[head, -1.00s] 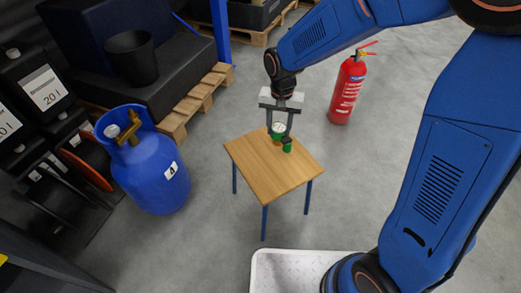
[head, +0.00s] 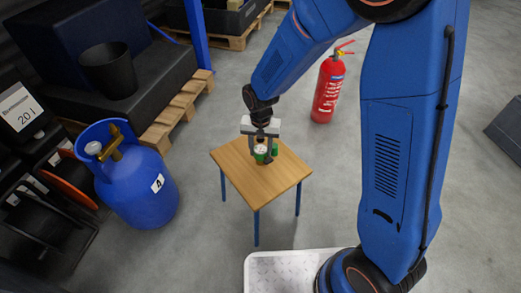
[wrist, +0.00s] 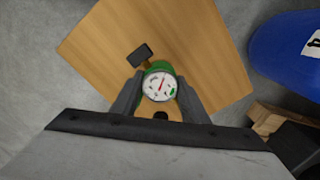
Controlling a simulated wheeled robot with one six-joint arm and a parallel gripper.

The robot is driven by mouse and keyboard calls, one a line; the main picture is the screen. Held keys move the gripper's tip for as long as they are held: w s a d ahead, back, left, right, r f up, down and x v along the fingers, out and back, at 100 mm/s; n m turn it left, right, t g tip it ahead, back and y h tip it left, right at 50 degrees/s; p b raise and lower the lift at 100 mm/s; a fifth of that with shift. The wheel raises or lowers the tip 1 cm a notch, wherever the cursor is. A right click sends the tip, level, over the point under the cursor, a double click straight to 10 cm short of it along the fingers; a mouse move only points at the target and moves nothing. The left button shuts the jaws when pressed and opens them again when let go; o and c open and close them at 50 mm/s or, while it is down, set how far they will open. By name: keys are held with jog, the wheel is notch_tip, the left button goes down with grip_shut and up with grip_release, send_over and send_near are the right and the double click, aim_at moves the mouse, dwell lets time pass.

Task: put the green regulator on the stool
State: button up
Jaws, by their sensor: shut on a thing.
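The green regulator (head: 260,154) has a round white gauge face (wrist: 159,87), and a dark knob (wrist: 140,53) on a brass stem sticks out beside it in the wrist view. My gripper (head: 264,154) is shut on the regulator, with a grey finger on each side of the gauge. The stool (head: 245,190) has a square wooden top and blue legs. The regulator is over the back part of the stool top, which also shows in the wrist view (wrist: 205,45). I cannot tell whether the regulator touches the wood; its underside is hidden.
A blue gas cylinder (head: 135,188) stands left of the stool. A red fire extinguisher (head: 328,90) stands behind it to the right. A black bin (head: 109,72) and a wooden pallet (head: 178,112) are at the back left. The front of the stool top is bare.

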jog(key=shift+f, duration=0.15)
jog(key=o, duration=1.4)
notch_tip(320, 180, up, 12)
jog(key=shift+r, duration=0.1)
jog(key=s+d+r+n+t, duration=0.1)
jog(key=s+d+r, duration=0.3)
jog(key=d+r, duration=0.3)
jog(key=s+d+r+t, duration=0.1)
jog(key=s+d+r, duration=0.35)
jog(key=d, duration=0.45)
jog(key=s+d+r+t, duration=0.1)
jog(key=s+d, duration=0.2)
jog(key=s, duration=0.2)
jog(key=s+d+r+t, duration=0.1)
jog(key=s+d, duration=0.3)
jog(key=s+d+r+n, duration=0.1)
jog(key=s+d, duration=0.2)
jog(key=s, duration=0.2)
jog(key=shift+s+d+r+t, duration=0.2)
jog(key=shift+s+t, duration=0.1)
jog(key=shift+t, duration=0.1)
